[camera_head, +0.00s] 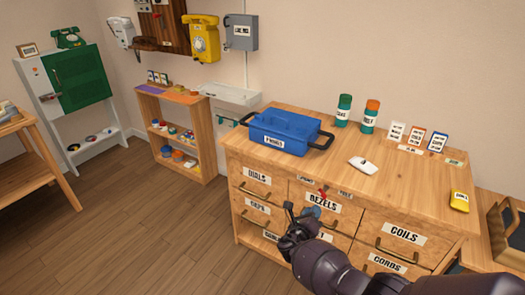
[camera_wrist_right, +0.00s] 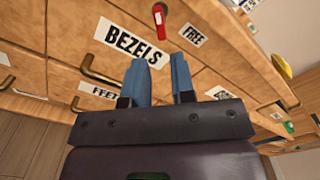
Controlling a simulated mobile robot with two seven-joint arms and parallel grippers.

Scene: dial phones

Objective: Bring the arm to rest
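My right arm (camera_head: 345,272) reaches up from the bottom edge in the head view. Its right gripper (camera_head: 311,211) is in front of the wooden drawer cabinet (camera_head: 237,168), just below the BEZELS label (camera_head: 322,201). In the right wrist view the two blue fingers of this gripper (camera_wrist_right: 161,80) stand apart with bare drawer front showing between them, so it is open and empty. Whether the fingertips touch the drawer front cannot be told. My left gripper is in neither view.
On the cabinet top are a blue tote (camera_head: 283,133), a white device (camera_head: 363,164), a green canister (camera_head: 343,110), small cards and a yellow item (camera_head: 459,202). A brass handle (camera_wrist_right: 98,73) juts out beside the fingers. The floor (camera_head: 150,235) at left is clear.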

